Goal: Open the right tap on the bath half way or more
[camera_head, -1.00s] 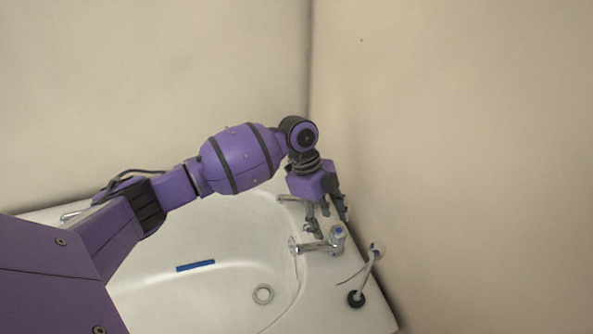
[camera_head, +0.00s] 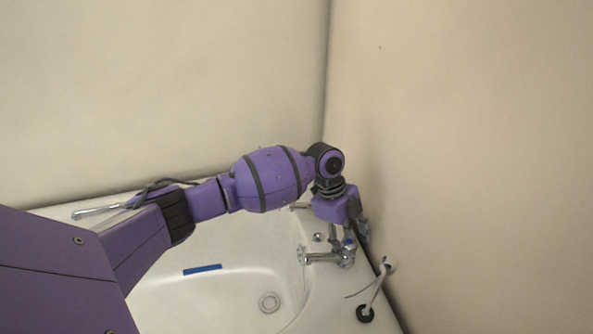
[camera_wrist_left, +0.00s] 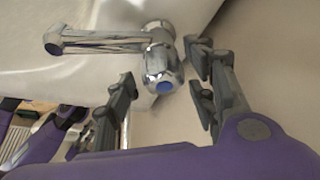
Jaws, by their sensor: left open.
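A chrome tap (camera_head: 325,256) with a blue mark on its head stands on the rim of the white bath (camera_head: 325,300), at the end near the right wall. My left gripper (camera_head: 350,238) is open right over this tap's head, pointing down, and partly hides it. In the left wrist view the blue-marked tap head (camera_wrist_left: 163,75) lies between the open fingers, with visible gaps to both sides. The tap's spout points left there. A second tap (camera_head: 300,206) is farther back, mostly hidden by my left arm. My right gripper is not in view.
A black plug (camera_head: 365,313) on a pale stalk and a thin cord lie on the rim, right of the tap. Walls (camera_head: 460,150) stand close behind and right.

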